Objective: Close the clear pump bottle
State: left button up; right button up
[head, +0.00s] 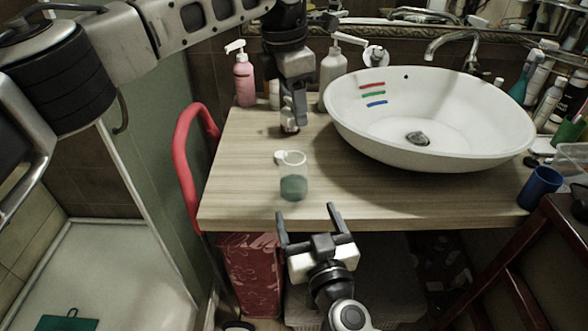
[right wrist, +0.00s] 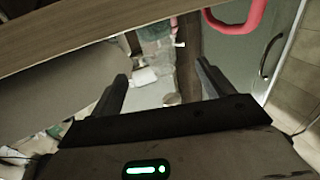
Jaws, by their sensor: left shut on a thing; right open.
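A clear vessel with green liquid in its lower part (head: 293,186) stands upright near the front edge of the wooden counter (head: 240,190). Its top looks open, and a small pale ring-like part shows at the left of its rim. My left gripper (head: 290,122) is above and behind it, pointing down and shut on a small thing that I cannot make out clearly. My right gripper (head: 308,220) is open and empty in front of the counter edge, below the vessel. In the right wrist view its fingers (right wrist: 162,78) are apart with nothing between them.
A pink pump bottle (head: 244,80) and a grey pump bottle (head: 332,67) stand at the back. A white basin (head: 460,140) fills the right of the counter. A blue cup (head: 540,188) is at far right. A red rail (head: 187,150) curves beside the counter's left edge.

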aim_at(297, 186)
pick_arm(q)
jog(key=shift+s+r, duration=0.1)
pick_arm(e)
jog(key=shift+d+f, duration=0.1)
jog(key=shift+w, duration=0.1)
jog(key=x, duration=1.1)
jog(key=shift+w, duration=0.4)
jog(key=c, duration=1.5)
pick_arm(q)
jog(key=shift+f, duration=2.5)
